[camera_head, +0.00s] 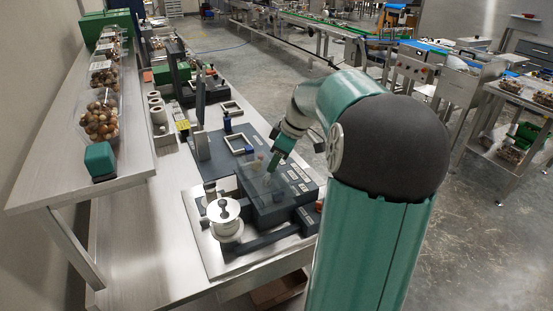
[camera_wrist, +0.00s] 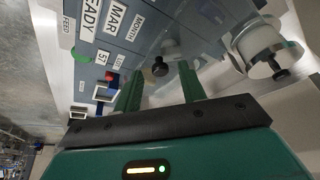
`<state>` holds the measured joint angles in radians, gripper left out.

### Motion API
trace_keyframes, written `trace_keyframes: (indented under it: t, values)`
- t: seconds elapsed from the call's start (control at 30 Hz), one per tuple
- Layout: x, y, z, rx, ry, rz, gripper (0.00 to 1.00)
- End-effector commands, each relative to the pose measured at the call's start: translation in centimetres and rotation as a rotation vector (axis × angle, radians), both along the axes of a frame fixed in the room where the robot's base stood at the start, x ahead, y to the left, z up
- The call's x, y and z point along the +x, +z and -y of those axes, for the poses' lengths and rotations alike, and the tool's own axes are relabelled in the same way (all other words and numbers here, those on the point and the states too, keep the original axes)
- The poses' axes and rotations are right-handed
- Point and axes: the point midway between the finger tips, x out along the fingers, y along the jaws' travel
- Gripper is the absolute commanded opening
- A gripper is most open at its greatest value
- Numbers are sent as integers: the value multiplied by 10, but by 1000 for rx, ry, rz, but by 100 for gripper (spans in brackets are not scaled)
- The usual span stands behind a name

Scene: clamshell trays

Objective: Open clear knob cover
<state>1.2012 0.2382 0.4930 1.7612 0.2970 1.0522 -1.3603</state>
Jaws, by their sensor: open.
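The clear knob cover (camera_head: 262,178) is a see-through box on the dark grey machine, low in the middle of the head view. Its edges are faint, and I cannot tell for sure whether it is shut. In the wrist view, a black round knob (camera_wrist: 160,66) shows between and beyond my fingertips, with clear surfaces around it. My gripper (camera_head: 274,163) points down at the cover's top area. In the wrist view its two green fingers (camera_wrist: 161,72) stand apart with nothing held between them. I cannot tell whether the fingers touch the cover.
A white round spool-like part (camera_head: 224,213) stands left of the cover on the machine's metal plate. A metal shelf (camera_head: 140,150) with clear trays of brown items (camera_head: 101,117) runs along the left. Concrete floor is open behind.

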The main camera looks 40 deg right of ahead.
Motion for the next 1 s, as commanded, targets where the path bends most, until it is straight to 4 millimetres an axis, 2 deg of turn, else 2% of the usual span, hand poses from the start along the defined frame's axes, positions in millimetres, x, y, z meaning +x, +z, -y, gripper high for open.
trace_keyframes:
  t: [0.27,0.47,0.77,1.0]
  values:
    - [1,-1,-1,0,0,0,39]
    - [1,-1,-1,0,0,0,0]
    - [1,0,-1,-10,0,-2,0]
    - [3,6,-9,-82,3,-23,0]
